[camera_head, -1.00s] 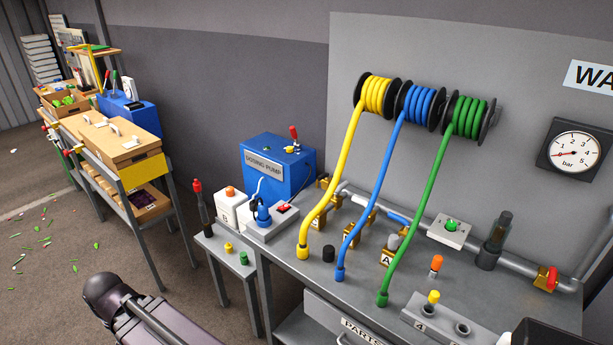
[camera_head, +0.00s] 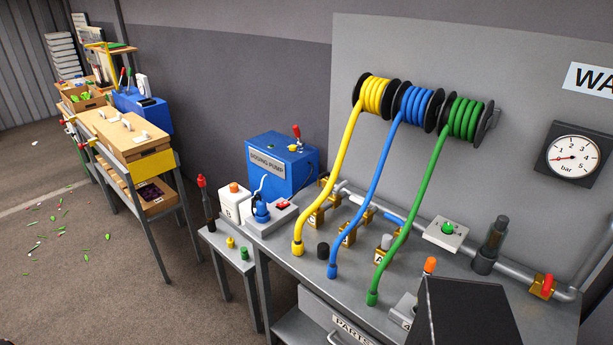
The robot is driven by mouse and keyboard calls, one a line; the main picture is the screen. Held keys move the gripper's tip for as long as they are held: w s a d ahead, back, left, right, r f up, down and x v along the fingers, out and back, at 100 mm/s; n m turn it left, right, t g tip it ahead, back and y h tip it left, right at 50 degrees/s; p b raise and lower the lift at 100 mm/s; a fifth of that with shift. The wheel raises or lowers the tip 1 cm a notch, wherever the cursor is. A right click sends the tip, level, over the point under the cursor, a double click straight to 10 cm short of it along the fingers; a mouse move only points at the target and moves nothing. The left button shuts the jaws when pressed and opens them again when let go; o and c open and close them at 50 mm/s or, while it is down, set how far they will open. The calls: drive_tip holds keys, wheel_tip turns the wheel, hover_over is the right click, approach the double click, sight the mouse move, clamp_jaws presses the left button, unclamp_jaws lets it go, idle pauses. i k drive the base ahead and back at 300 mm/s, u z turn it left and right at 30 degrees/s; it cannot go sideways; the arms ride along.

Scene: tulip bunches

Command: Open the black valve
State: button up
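I cannot single out one valve that is clearly black. A short black knob or cap (camera_head: 323,251) stands on the grey bench between the yellow hose end (camera_head: 298,248) and the blue hose end (camera_head: 333,271). Brass fittings with letter tags, one of them an A-tagged fitting (camera_head: 380,257), sit behind the hoses and are partly hidden. A dark upright cylinder (camera_head: 490,246) stands beside the pipe at the right. A brass valve with a red handle (camera_head: 542,287) is on the pipe further right. My gripper is not in view.
A large dark block (camera_head: 465,315) at the bottom right hides part of the bench; I cannot tell whether it is mine. The green hose (camera_head: 412,210) also crosses the bench. A blue dosing pump (camera_head: 280,165) stands behind.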

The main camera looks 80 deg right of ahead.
sight(324, 174)
drive_tip(key=u, duration=0.25)
drive_tip(key=i, duration=1.45)
drive_tip(key=u, duration=0.25)
drive_tip(key=k, duration=0.1)
drive_tip(key=z, duration=3.1)
